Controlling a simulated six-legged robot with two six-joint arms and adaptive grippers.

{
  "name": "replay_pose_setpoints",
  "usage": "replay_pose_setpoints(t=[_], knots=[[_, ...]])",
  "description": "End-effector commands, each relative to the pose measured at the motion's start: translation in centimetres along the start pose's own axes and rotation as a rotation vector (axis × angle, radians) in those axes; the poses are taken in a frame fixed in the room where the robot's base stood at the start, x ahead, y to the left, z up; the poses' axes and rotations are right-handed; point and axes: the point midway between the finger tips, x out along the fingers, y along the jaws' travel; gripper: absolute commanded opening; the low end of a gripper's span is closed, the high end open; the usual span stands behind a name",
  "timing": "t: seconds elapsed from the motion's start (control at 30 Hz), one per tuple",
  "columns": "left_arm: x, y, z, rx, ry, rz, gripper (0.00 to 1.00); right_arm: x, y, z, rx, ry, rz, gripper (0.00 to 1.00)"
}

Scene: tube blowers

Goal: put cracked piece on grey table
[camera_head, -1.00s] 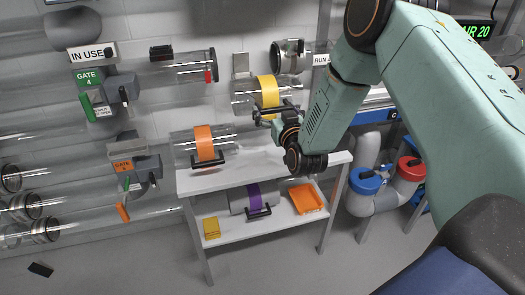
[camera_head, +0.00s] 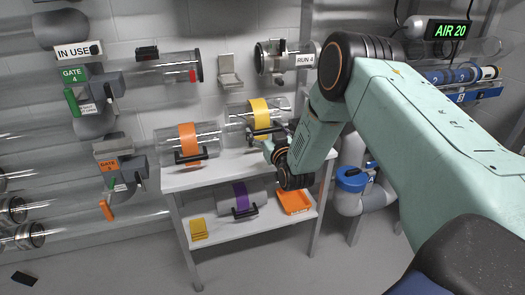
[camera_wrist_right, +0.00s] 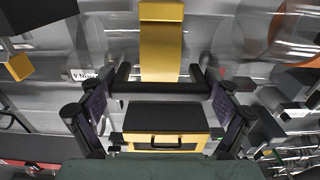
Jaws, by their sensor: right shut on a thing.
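A clear tube piece with a yellow band (camera_head: 259,113) is over the right part of the top of the pale grey table (camera_head: 205,180). I cannot tell whether it touches the table, and no crack can be made out. My right gripper (camera_head: 270,141) is shut on the black handle of this piece. In the right wrist view the gripper (camera_wrist_right: 160,88) has its fingers at both ends of the black handle bar, with the yellow band (camera_wrist_right: 160,45) beyond it. A clear tube with an orange band (camera_head: 187,137) lies on the table's left side. My left gripper is out of view.
The lower shelf holds a purple-banded tube (camera_head: 241,194), an orange tray (camera_head: 295,201) and a yellow item (camera_head: 198,229). A metal bracket (camera_head: 230,75) is on the wall above. Clear pipes with gate units (camera_head: 122,168) run at left.

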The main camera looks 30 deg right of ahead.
Motion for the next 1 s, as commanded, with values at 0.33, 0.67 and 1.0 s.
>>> replay_pose_setpoints(t=[0.33, 0.67, 1.0], knots=[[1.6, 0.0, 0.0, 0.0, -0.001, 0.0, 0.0, -0.1, 0.0, 3.3, 0.0, 0.004, -0.001, 0.43], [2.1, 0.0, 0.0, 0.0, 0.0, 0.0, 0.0, -0.2, 0.0, 4.7, 0.001, 0.006, -0.002, 0.43], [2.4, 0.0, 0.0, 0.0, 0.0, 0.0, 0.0, -0.3, 0.0, 5.2, 0.001, 0.002, -0.002, 1.0]])
